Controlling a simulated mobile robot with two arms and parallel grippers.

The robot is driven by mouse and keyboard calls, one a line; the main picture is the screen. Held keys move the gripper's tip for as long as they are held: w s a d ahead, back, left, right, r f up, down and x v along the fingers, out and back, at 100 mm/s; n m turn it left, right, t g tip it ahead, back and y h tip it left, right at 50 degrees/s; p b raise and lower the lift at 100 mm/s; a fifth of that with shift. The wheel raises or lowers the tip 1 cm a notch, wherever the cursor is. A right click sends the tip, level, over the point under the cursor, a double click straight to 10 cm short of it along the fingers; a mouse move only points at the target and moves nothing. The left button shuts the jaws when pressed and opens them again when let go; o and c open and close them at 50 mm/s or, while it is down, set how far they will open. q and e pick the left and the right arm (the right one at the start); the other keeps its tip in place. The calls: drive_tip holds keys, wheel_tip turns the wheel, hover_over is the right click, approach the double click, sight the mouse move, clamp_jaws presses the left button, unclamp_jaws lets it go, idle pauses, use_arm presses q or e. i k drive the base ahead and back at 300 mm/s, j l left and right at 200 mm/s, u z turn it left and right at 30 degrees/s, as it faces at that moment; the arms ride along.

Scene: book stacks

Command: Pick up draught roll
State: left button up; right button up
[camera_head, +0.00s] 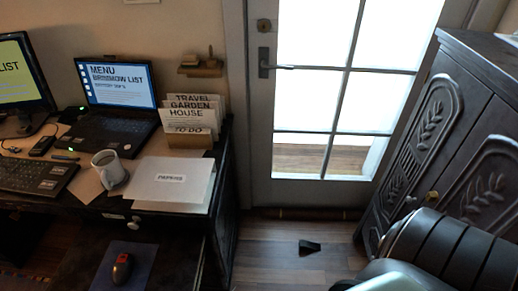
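The draught roll (306,214) looks like a long, thin, dark brown roll lying on the floor along the foot of the glazed door (315,190). Its left end is near the desk's side and its right end is near the dark cabinet. It is in shadow, so its ends are hard to make out. Neither of my grippers shows in the head view, so I cannot see whether they are open or shut.
A small black wedge (309,247) lies on the wooden floor before the door. The desk (222,190), with a laptop (118,95) and mug (109,169), stands left. A carved dark cabinet (425,150) stands right. Dark ribbed and pale shapes cover the lower right corner.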

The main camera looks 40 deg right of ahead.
sight(268, 213)
drive_tip(key=l+u, duration=0.1)
drive_tip(key=u, duration=0.25)
drive_tip(key=i+l+u, duration=0.1)
drive_tip(key=u, duration=0.25)
drive_tip(key=l+u, duration=0.2)
drive_tip(key=u, duration=0.15)
drive_tip(key=l+z, duration=0.3)
drive_tip(key=l, duration=0.2)
drive_tip(key=i+l+z, duration=0.3)
drive_tip(key=l, duration=0.15)
drive_tip(key=k+l, duration=0.05)
drive_tip(key=k, duration=0.05)
